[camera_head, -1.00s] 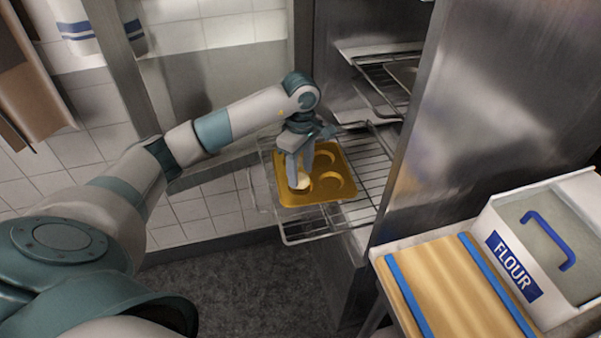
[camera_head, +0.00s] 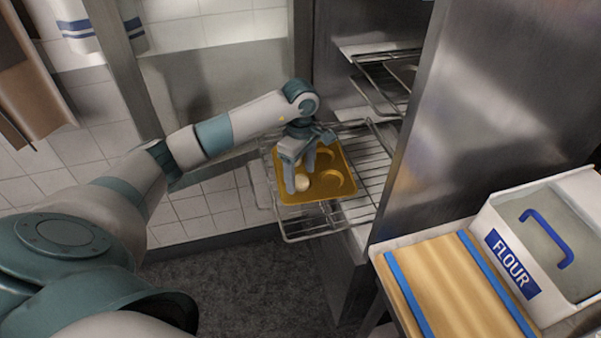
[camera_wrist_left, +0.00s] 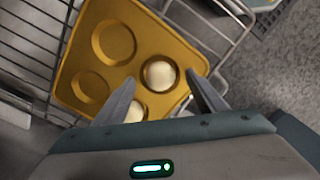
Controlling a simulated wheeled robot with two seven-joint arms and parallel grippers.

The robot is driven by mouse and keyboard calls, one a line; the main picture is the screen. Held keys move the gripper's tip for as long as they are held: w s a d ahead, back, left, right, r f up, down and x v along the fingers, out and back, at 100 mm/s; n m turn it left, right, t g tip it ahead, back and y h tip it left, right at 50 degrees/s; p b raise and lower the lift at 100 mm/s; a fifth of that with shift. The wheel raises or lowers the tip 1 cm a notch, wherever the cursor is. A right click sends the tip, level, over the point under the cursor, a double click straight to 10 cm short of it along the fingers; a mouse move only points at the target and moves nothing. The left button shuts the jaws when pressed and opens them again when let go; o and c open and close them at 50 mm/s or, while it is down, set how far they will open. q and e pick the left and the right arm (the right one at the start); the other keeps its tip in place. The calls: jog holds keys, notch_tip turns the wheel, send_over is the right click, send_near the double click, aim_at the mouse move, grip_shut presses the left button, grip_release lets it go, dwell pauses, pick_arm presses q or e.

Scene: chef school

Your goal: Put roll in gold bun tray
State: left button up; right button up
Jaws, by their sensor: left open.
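The gold bun tray (camera_head: 340,197) sits on a wire rack pulled out of the metal cabinet. In the left wrist view the tray (camera_wrist_left: 75,62) has round wells; two on the left are empty. A pale round roll (camera_wrist_left: 160,73) sits in the well between my left fingertips; this roll (camera_head: 302,183) also shows in the head view. A second pale roll (camera_wrist_left: 134,112) is partly hidden behind a finger. My left gripper (camera_head: 300,181) is open just above the tray, its fingers (camera_wrist_left: 159,78) either side of the first roll. My right gripper is not in view.
The wire rack (camera_head: 368,170) extends around the tray, with more racks (camera_head: 378,95) above. The steel cabinet wall (camera_head: 480,110) stands close on the right. A wooden board (camera_head: 450,285) and a white flour bin (camera_head: 545,240) are at lower right.

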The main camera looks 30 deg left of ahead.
aim_at(301, 175)
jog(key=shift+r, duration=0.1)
pick_arm(q)
jog(key=shift+r, duration=0.2)
jog(key=shift+w+r, duration=0.1)
jog(key=shift+r, duration=0.15)
notch_tip(301, 175, up, 6)
jog(key=b, duration=0.2)
jog(key=shift+r+b, duration=0.2)
jog(key=shift+b, duration=0.2)
jog(key=shift+r+b, duration=0.5)
jog(key=shift+r, duration=1.95)
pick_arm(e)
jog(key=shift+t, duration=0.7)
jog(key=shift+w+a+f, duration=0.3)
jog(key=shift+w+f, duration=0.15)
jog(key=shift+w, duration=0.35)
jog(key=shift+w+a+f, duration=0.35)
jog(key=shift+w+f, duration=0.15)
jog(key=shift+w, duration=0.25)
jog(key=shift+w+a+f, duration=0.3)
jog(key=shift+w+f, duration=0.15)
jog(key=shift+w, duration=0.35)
